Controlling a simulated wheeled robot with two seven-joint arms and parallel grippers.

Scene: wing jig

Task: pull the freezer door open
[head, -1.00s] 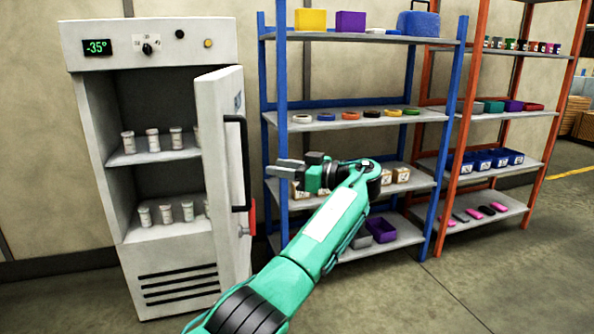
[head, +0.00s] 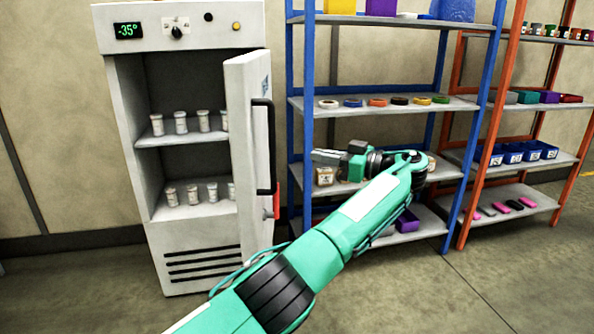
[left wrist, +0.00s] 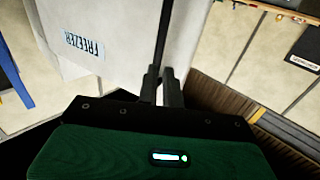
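The white freezer (head: 205,265) stands at the left in the head view, its door (head: 245,160) swung wide open toward me. The door's black handle (head: 271,150) is on its outer face, with a red piece (head: 277,202) below. My left gripper (head: 320,157) is to the right of the handle, apart from it, fingers pointing left toward the door. In the left wrist view, the door (left wrist: 100,35) with its FREEZER label shows beyond my fingers (left wrist: 162,88), and the dark handle bar (left wrist: 164,30) lines up with the narrow gap between them. My right gripper is out of view.
White jars (head: 181,122) stand on two shelves inside the freezer. A blue-framed shelf rack (head: 307,90) with rolls and boxes stands behind my left gripper, and an orange-framed rack (head: 500,90) is farther right. Bare floor (head: 430,290) lies in front of the racks.

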